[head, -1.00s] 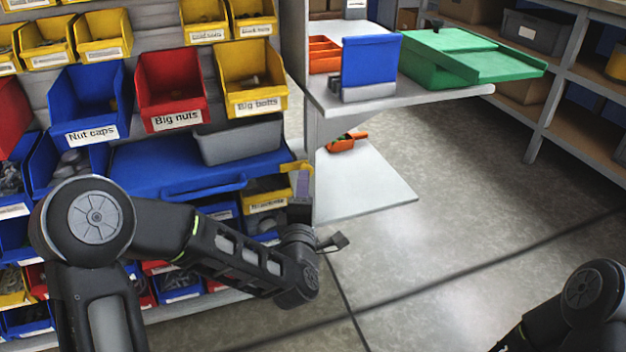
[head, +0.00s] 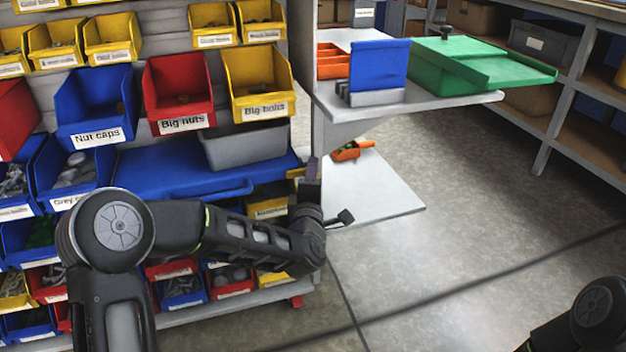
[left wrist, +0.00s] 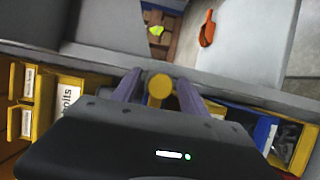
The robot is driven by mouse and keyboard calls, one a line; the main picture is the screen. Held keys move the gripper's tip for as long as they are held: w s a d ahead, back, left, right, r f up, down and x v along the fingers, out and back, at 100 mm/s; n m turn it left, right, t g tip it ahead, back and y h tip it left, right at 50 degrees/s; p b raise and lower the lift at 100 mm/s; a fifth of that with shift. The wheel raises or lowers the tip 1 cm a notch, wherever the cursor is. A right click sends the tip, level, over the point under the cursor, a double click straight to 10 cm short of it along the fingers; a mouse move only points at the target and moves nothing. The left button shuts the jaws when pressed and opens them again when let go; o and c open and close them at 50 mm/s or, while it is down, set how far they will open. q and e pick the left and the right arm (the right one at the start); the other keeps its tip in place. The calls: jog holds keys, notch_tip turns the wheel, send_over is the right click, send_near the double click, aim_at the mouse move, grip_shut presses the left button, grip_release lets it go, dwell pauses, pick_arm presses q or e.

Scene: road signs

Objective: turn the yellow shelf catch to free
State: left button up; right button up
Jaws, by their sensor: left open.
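The yellow shelf catch (left wrist: 160,86) shows in the left wrist view as a round yellow end on the edge of the grey shelf unit. My left gripper (left wrist: 158,92) is open, with one purple-grey finger on each side of the catch. I cannot tell whether the fingers touch it. In the head view my left gripper (head: 312,172) is at the shelf unit's upright, right of the yellow bins, and a little yellow shows beside it. The catch's turn position is hidden. My right gripper is out of view; only part of my right arm shows at the lower right.
An orange scoop (head: 350,150) lies on the low grey shelf (head: 375,195). Above it a grey shelf (head: 440,107) holds a blue holder (head: 378,66) and a green box (head: 470,62). Bins fill the rack at left. The floor at right is clear.

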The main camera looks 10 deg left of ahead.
pick_arm(q)
jog(key=shift+c, duration=0.2)
grip_shut()
dwell(0.3)
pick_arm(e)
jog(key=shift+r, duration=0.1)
